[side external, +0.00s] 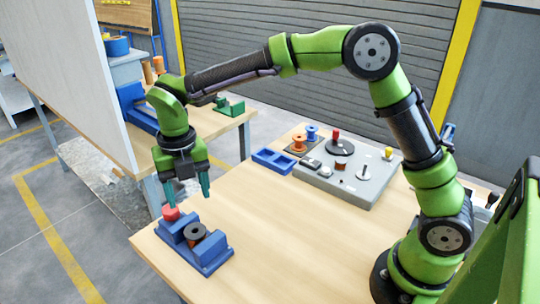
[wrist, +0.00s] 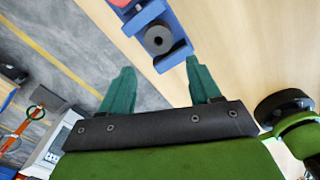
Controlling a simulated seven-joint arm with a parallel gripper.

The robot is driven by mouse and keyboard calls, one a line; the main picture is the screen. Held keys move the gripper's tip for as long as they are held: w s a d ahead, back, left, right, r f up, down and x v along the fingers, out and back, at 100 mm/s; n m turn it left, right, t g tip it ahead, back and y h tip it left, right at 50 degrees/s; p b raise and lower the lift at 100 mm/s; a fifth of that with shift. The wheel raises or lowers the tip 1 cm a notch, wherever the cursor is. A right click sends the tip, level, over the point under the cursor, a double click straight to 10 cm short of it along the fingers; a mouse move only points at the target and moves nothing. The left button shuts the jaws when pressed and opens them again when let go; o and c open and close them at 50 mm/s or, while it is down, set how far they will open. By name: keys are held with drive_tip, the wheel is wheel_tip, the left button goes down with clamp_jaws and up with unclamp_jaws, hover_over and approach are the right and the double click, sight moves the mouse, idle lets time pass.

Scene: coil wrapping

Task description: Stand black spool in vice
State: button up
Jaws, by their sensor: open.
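The black spool (side external: 195,231) stands upright in the blue vice (side external: 212,261), its round flange with a centre hole facing up. It appears to sit between the vice's blue blocks; its lower part is mostly hidden. A red round part (side external: 170,213) is at the vice's left end. My gripper (side external: 188,198) is open and empty, above the vice with its teal fingers pointing down. In the wrist view the spool (wrist: 158,40) and vice (wrist: 176,56) lie beyond the open fingers (wrist: 160,67). The fingers appear apart from the spool.
A blue tray (side external: 272,162), an orange spool (side external: 300,143), a blue spool (side external: 311,132) and a grey panel (side external: 350,180) with a black disc and knobs stand at the back. A tall white panel (side external: 75,70) rises behind my gripper. The table's middle (side external: 290,225) is clear.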

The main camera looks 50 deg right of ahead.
drive_tip(key=s+d+r+m+t+y, duration=0.1)
drive_tip(key=s+d+r+m+t, duration=0.1)
drive_tip(key=s+d+r+m, duration=0.55)
drive_tip(key=s+d+r+m+t, duration=0.2)
drive_tip(key=s+d+m, duration=0.15)
drive_tip(key=m, duration=0.75)
drive_tip(key=s+d+m+t, duration=0.1)
drive_tip(key=s+m, duration=0.3)
drive_tip(key=m, duration=0.4)
drive_tip(key=s+d+m+t+y, duration=0.1)
drive_tip(key=s+d+m, duration=0.3)
drive_tip(key=m, duration=0.4)
drive_tip(key=shift+s+d+f+m+t, duration=0.25)
drive_tip(key=shift+s+f+m+t, duration=0.15)
drive_tip(key=shift+t, duration=0.2)
